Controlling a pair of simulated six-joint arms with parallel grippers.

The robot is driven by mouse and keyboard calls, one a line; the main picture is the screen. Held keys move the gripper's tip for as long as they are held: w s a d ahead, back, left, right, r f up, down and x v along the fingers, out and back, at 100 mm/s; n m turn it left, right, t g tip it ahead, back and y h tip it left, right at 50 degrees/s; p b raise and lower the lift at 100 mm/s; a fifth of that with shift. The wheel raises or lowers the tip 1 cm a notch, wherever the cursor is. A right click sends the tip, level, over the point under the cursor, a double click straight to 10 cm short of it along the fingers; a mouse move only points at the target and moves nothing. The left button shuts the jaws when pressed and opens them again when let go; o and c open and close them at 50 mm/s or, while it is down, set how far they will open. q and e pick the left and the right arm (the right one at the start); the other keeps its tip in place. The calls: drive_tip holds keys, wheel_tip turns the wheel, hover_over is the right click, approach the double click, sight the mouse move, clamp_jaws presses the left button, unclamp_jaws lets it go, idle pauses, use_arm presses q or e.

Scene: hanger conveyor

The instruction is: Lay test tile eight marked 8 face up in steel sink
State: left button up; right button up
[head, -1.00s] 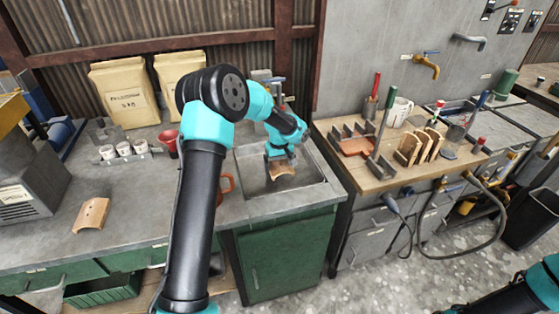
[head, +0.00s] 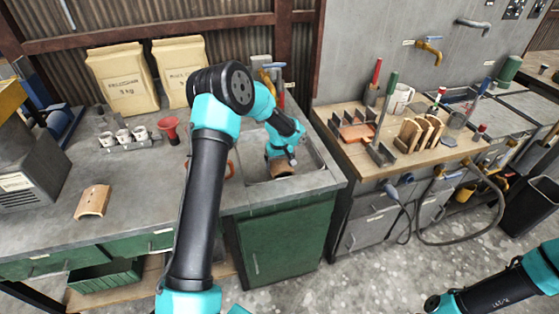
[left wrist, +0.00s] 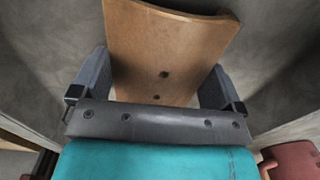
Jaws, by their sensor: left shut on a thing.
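My left gripper (head: 281,160) is inside the steel sink (head: 312,181), shut on a curved orange-tan tile (head: 283,170). In the left wrist view the tile (left wrist: 165,45) lies between the two fingers, its face showing two small dark holes. No number is legible on it. In the head view the gripper and the sink's front edge hide part of the tile, and I cannot tell whether it touches the sink floor. A similar curved tile (head: 94,201) lies on the counter at left.
A red-orange mug handle (head: 231,169) shows beside the sink, partly behind my left arm. A red funnel-like cup (head: 169,129) and several white cups (head: 122,136) stand at left. Blue-handled fittings stand behind the sink. The right bench holds upright tiles (head: 421,133).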

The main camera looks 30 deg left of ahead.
sight(279, 161)
use_arm(q)
drive_tip(key=o, duration=0.7)
wheel_tip(279, 161, up, 17)
drive_tip(key=shift+r, duration=0.2)
idle(1.0)
